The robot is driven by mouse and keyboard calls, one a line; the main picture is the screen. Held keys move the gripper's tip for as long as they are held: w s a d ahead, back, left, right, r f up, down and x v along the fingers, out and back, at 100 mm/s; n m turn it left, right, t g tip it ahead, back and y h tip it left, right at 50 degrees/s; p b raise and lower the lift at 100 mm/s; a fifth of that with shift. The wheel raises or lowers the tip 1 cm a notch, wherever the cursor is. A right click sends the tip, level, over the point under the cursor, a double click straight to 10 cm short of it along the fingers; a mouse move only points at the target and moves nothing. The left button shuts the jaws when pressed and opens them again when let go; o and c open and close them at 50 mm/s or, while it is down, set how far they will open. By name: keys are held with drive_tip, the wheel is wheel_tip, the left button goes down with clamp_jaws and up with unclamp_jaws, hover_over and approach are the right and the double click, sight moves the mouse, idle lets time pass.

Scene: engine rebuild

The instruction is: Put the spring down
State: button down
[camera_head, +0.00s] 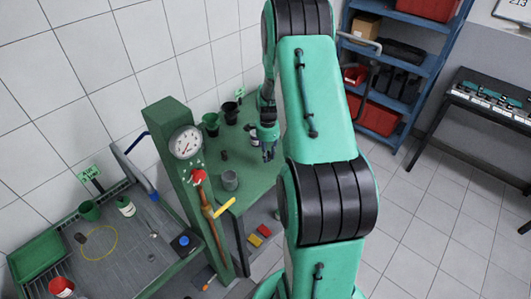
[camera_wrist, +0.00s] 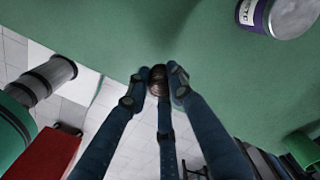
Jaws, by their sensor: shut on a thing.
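The spring (camera_wrist: 157,76) is a small dark brown coil between my fingertips in the wrist view. My gripper (camera_head: 268,150) is shut on it, and its blue fingers close around the coil in the wrist view (camera_wrist: 157,88). In the head view my gripper is over the right part of the green bench top (camera_head: 208,158), pointing down. I cannot make out the spring there. In the wrist view the green surface lies behind the spring, near its edge; I cannot tell whether they touch.
A can with a purple label (camera_wrist: 275,14) is near the fingers. Bare bench top lies between.

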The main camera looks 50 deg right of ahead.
drive_tip(key=w+d, duration=0.2)
drive_tip(key=w, duration=0.1)
drive_tip(key=w+d, duration=0.1)
drive_tip(key=shift+w+d+f, duration=0.25)
drive_tip(key=shift+d, duration=0.05)
drive_tip(key=shift+f+b, duration=0.3)
drive_tip(key=shift+f, duration=1.5)
drive_tip(key=shift+f, duration=0.1)
drive_tip(key=c, duration=1.5)
unclamp_jaws()
drive_tip(key=shift+c, duration=0.2)
wheel_tip(320, 180, up, 12)
drive_tip(key=p, duration=0.1)
